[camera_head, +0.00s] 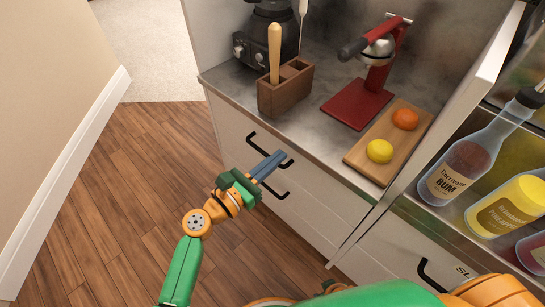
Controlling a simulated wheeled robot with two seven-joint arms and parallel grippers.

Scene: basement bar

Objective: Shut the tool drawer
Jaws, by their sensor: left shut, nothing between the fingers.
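The white cabinet under the counter has drawer fronts with black handles: an upper drawer front (318,187) and a lower front (297,220). No label shows which is the tool drawer. Both fronts look close to flush with the cabinet; a small gap cannot be told. My left gripper (269,164) is shut and empty, its grey-blue fingers in front of the upper drawer and overlapping its handle in the camera_head view. Contact cannot be told. My right gripper is out of view.
On the counter stand a wooden utensil holder (285,91), a dark appliance (265,38), a red press (361,101) and a board (406,148) with a lemon (380,151) and an orange (405,119). Bottles, including rum (462,171), are at right. Wood floor (130,190) is clear at left.

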